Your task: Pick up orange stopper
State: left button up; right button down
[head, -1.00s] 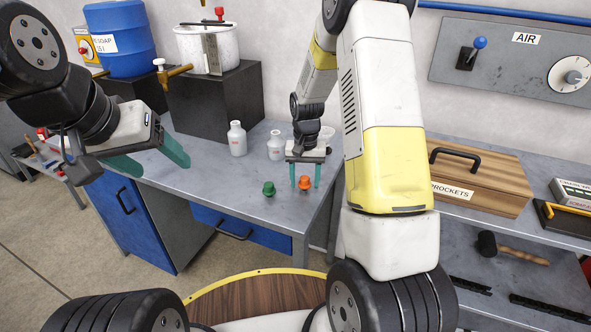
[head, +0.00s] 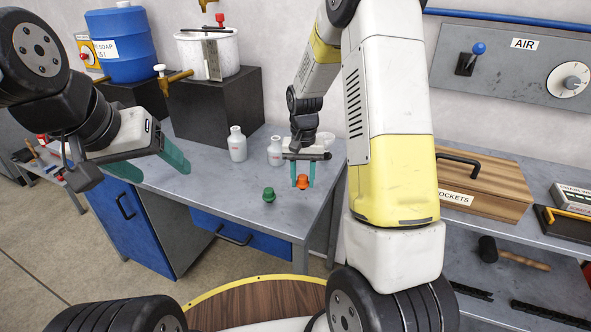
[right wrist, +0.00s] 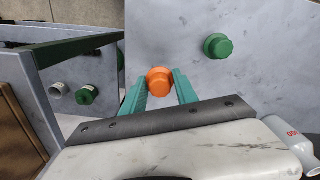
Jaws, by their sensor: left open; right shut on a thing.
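The orange stopper (head: 303,182) is at the front right of the grey workbench (head: 240,200), between the teal fingers of my right gripper (head: 303,178). In the right wrist view the orange stopper (right wrist: 159,81) sits between the fingertips, which are shut on it. I cannot tell whether it is clear of the bench top. A green stopper (head: 268,194) stands on the bench to its left, and it also shows in the right wrist view (right wrist: 217,46). My left gripper (head: 150,170) is open and empty above the left part of the bench.
Two white bottles (head: 237,144) (head: 275,151) stand behind the stoppers. A black block (head: 225,110) carries a white pot (head: 228,48) at the back. A wooden box (head: 480,185) stands on the bench at the right. The front of the grey bench left of the green stopper is clear.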

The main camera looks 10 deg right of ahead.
jog(key=s+a, duration=0.2)
jog(key=s, duration=0.2)
jog(key=s+a+r, duration=0.1)
jog(key=s+a, duration=0.5)
jog(key=s, duration=0.1)
jog(key=shift+s+a+r, duration=0.15)
jog(key=shift+s+a, duration=0.1)
jog(key=shift+s, duration=0.1)
jog(key=shift+w, duration=0.1)
